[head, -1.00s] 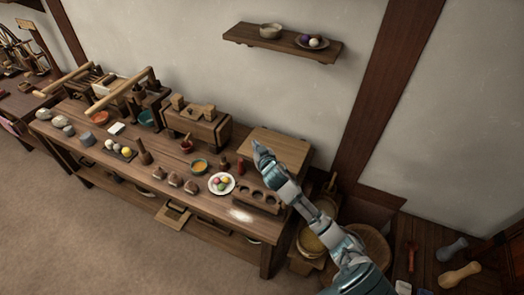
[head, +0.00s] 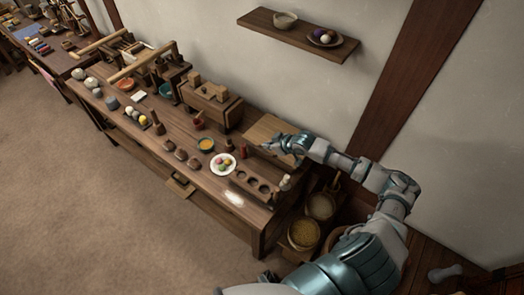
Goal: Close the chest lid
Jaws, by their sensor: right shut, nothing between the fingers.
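I cannot make out a chest with a lid for certain in the head view. My right arm reaches in from the lower right. My right gripper (head: 272,147) is shut and empty, over or in front of a flat wooden board (head: 264,128) at the right end of the long table. I cannot tell if it touches the board, and the arm hides part of it. My left gripper is not in view.
The long wooden table (head: 182,128) holds a wooden block-topped box (head: 208,108), a plate of coloured balls (head: 223,164), a holed wooden rack (head: 255,184) and several bowls. Round baskets (head: 303,235) stand at its right end. A wall shelf (head: 290,36) is above. Brown floor (head: 90,220) is clear in front.

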